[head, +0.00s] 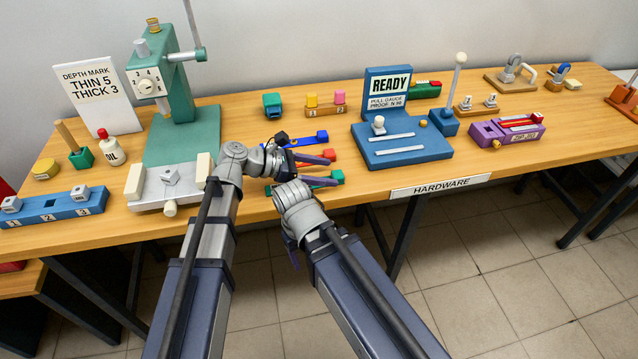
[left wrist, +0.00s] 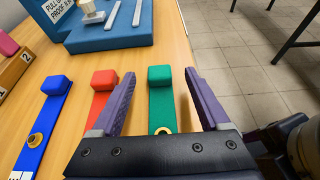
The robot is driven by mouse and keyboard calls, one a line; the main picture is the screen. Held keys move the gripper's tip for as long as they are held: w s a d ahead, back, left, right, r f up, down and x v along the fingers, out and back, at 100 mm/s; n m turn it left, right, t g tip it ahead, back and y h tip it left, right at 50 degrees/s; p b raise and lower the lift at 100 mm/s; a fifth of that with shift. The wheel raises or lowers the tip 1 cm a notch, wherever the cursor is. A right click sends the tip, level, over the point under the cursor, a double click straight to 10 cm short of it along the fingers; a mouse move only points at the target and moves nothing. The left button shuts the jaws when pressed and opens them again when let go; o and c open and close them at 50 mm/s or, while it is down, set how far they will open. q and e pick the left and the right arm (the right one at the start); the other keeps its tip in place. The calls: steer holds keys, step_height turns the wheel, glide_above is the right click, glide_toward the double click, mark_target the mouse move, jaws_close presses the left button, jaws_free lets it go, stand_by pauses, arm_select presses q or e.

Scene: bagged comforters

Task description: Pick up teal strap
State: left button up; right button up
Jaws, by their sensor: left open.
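The teal strap (left wrist: 161,105) lies flat on the wooden table near its front edge, with a raised block at its far end and a brass ring nearer my gripper. In the head view its block end (head: 335,176) shows, while the rest is partly hidden by my gripper. My left gripper (left wrist: 159,76) is open, with one purple finger on each side of the teal strap. It also shows in the head view (head: 329,170). I cannot tell how high the fingers are above the table. My right arm's wrist (head: 297,205) is at the front edge; its jaws are mostly hidden.
A red strap (left wrist: 103,92) lies just left of the left finger, and a blue strap (left wrist: 45,125) farther left. A blue READY stand (head: 405,140) is to the right. A green press (head: 180,130) stands left. The table's front edge is close to the teal strap.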

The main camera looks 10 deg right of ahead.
mark_target(336, 174)
arm_select(q)
steer(key=b+x, duration=0.1)
steer(key=x, duration=0.2)
steer(key=shift+w+d+f, duration=0.1)
steer(key=shift+f, duration=0.15)
steer(key=shift+r, duration=0.1)
jaws_close()
